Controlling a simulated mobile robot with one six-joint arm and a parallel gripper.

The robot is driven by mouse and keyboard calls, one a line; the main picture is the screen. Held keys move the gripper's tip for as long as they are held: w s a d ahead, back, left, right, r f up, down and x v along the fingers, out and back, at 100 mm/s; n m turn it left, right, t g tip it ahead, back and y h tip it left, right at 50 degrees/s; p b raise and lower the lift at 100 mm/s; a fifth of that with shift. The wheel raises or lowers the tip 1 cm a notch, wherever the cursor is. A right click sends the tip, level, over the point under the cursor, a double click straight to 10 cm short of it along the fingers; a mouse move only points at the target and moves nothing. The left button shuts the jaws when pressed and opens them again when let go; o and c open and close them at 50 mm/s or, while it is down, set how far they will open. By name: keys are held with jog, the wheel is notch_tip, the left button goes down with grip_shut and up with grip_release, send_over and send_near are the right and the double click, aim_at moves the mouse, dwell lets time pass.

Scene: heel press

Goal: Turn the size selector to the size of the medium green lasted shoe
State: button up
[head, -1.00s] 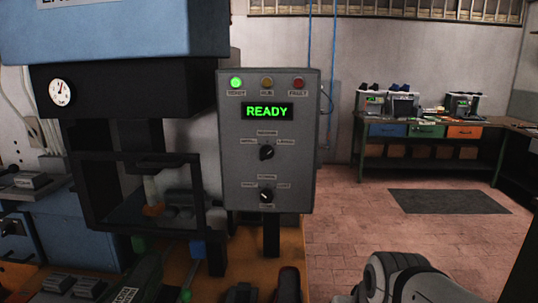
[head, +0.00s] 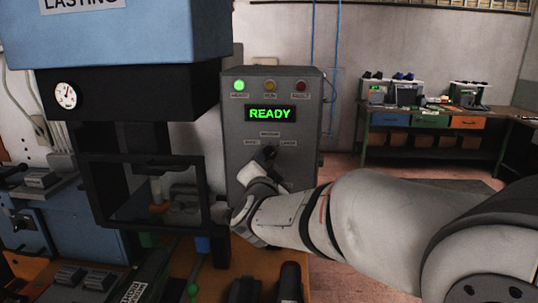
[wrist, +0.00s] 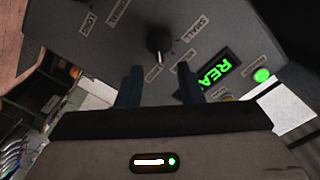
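The size selector (head: 268,152) is a dark round knob on the grey control panel (head: 232,130), with small labels around it. My gripper (head: 264,168) is in front of the panel, just below the knob. In the wrist view my gripper (wrist: 159,82) has its two fingers apart, with nothing between them; the knob lies beyond the tips. I cannot make out a green lasted shoe for certain.
The panel's display (head: 270,114) reads READY and its green lamp (head: 239,85) is lit. The press frame (head: 92,190) stands close on the left. Dark parts and a green knob (head: 193,289) are on the front bench. My arm hides the lower selector. A workbench (head: 430,128) stands far right.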

aim_at(271, 155)
jog(key=w+p, duration=0.1)
jog(key=w, duration=0.6)
jog(key=shift+w+d+p, duration=0.1)
jog(key=shift+d+p, duration=0.1)
jog(key=shift+p, duration=0.2)
